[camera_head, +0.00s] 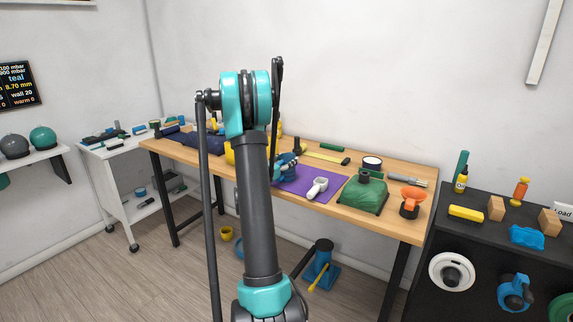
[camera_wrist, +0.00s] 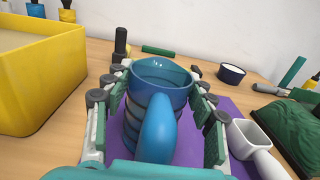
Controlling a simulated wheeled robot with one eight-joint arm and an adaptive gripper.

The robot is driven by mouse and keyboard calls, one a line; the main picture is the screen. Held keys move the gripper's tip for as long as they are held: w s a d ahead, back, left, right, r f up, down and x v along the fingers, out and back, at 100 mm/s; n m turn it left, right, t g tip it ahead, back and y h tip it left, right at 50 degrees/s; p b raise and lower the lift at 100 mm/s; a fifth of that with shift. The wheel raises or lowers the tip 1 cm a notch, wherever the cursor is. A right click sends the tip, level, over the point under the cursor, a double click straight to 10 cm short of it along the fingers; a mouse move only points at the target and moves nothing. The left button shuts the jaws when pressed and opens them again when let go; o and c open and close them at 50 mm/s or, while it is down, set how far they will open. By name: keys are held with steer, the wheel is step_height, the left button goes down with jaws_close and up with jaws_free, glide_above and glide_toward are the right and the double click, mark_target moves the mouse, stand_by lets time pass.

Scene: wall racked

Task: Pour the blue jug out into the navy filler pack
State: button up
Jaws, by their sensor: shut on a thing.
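The blue jug (camera_wrist: 160,82) stands upright between the fingers of my gripper (camera_wrist: 158,98) in the wrist view, its handle toward the camera. The fingers close around its body from both sides. A purple mat (camera_wrist: 240,106) lies beneath; I cannot tell whether the jug touches it. The jug's inside looks blue; its contents are unclear. In the head view the gripper (camera_head: 285,165) and jug are partly hidden behind my arm. A navy pack (camera_head: 203,143), probably the filler pack, lies on the wooden bench left of my arm; its opening is not clear.
A yellow bin (camera_wrist: 45,75) stands left of the jug. A white scoop-like cup (camera_head: 317,187) lies on the mat to the right. A dark round pot (camera_head: 372,163) is behind.

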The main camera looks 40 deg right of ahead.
step_height(320, 180, up, 20)
steer(key=shift+f, duration=0.15)
stand_by(0.4)
steer(key=o, duration=1)
steer(key=shift+c, duration=0.2)
steer(key=c, duration=0.5)
steer(key=shift+c, duration=0.2)
